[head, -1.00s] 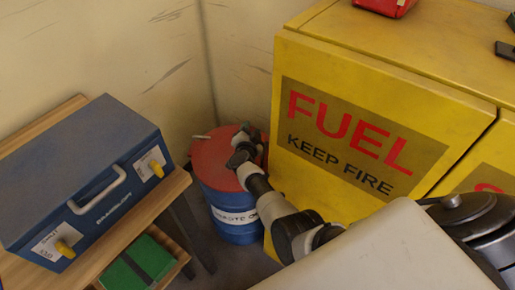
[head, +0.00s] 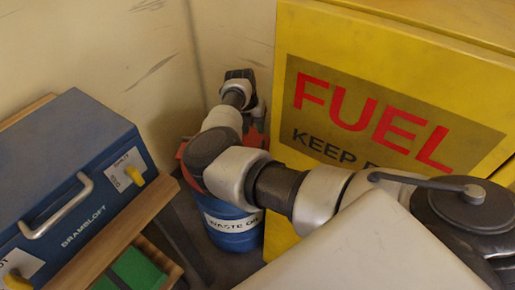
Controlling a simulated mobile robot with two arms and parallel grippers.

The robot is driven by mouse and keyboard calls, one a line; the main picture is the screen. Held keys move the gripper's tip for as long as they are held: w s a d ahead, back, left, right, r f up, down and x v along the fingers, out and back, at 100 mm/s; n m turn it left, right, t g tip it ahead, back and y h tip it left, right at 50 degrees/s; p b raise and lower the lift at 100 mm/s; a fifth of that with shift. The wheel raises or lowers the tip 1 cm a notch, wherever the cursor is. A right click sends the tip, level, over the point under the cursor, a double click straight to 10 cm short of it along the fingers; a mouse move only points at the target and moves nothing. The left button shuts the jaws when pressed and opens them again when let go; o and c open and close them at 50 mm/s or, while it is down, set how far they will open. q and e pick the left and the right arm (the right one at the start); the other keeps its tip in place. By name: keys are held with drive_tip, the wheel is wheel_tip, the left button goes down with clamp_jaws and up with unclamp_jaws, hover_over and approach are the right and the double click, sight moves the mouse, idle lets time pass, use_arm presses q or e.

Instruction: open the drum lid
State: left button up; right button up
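The blue drum (head: 236,235) with a white "WASTE OIL" label stands in the corner between the wall and the yellow cabinet. Its red lid (head: 184,165) is mostly hidden behind my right arm. Red shows only at the left of the arm and in a small patch by the wrist, so I cannot tell whether the lid is shut or raised. My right gripper (head: 240,75) is at the far end of the arm, above and behind the drum's top near the wall. Its fingers are too small and dark to read. My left gripper is out of view.
The yellow fuel cabinet (head: 400,60) stands close on the right of the drum. A blue toolbox (head: 65,170) sits on a wooden bench (head: 150,205) at the left, with a green item (head: 135,270) below. The back wall is close behind.

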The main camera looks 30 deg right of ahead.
drive_tip(key=f, duration=0.3)
drive_tip(key=s+d+f, duration=0.1)
drive_tip(key=f, duration=0.6)
drive_tip(key=shift+s+d, duration=0.2)
drive_tip(key=shift+d, duration=0.1)
drive_tip(key=shift+r, duration=0.1)
clamp_jaws()
